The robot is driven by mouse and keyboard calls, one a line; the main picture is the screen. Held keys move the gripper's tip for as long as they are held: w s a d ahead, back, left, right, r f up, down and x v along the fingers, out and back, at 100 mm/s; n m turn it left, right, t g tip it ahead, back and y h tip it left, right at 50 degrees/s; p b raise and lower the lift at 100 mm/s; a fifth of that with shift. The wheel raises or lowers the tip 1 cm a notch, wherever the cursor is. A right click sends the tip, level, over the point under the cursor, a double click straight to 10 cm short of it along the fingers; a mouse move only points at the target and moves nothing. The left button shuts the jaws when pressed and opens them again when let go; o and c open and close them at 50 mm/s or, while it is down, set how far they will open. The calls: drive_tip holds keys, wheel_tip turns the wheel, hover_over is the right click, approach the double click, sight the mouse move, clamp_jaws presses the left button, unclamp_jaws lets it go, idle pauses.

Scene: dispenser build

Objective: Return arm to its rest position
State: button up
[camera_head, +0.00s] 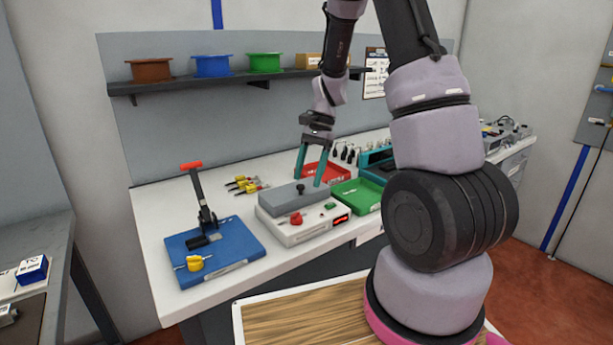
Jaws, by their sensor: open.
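My gripper (309,168) is in the middle of the view, pointing down with its two teal fingers spread apart. My arm rises from the right foreground, goes out of the top of the picture and comes back down to the gripper.
A blue mat (240,250) with a red-handled lever press (200,195) stands left on the white bench. A red tray (312,172) and a green tray (357,196) are behind and right. A shelf (180,84) with coloured spools is above. Another bench (40,235) is far left.

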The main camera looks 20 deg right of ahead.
drive_tip(key=s+r+n+t, duration=0.2)
drive_tip(key=s+r, duration=0.1)
drive_tip(key=r, duration=0.5)
drive_tip(key=s+r+n+t, duration=0.2)
drive_tip(key=s+r, duration=0.1)
drive_tip(key=r, duration=0.6)
drive_tip(key=s+d+r+n+t+h, duration=0.1)
drive_tip(key=s+r+n+t+h, duration=0.1)
drive_tip(key=s+r+t, duration=0.3)
drive_tip(key=s+r+n, duration=0.1)
drive_tip(key=s+r, duration=0.3)
drive_tip(key=s, duration=0.2)
drive_tip(key=shift+s+d+r+n+t, duration=0.25)
drive_tip(key=shift+s+r+n+t, duration=0.05)
drive_tip(key=shift+s+r, duration=0.1)
